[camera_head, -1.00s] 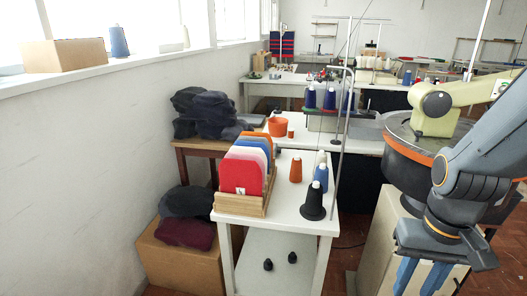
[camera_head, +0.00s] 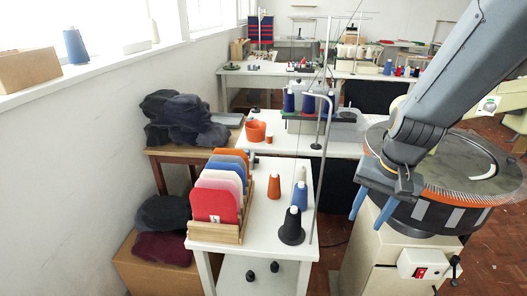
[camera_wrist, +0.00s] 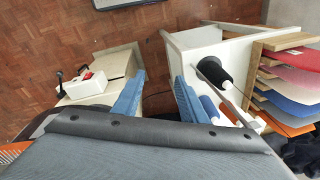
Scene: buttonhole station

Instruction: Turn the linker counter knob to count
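The linker (camera_head: 440,205) is a round machine with an orange band and a ring of fine points, on a cream cabinet at the right of the head view. A white box with a red switch (camera_head: 420,272) and a black crank handle (camera_head: 454,268) is on its front. The switch box also shows at the left of the wrist view (camera_wrist: 88,84). I cannot make out which part is the counter knob. My gripper (camera_head: 368,225) has two blue fingers, apart and empty, in front of the linker's left side. It also shows in the wrist view (camera_wrist: 159,78).
A white table (camera_head: 262,228) left of the linker carries a wooden rack of coloured panels (camera_head: 215,205) and several yarn cones, with a thin metal stand (camera_head: 320,170) at its edge. Brown floor (camera_head: 490,255) is open to the right.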

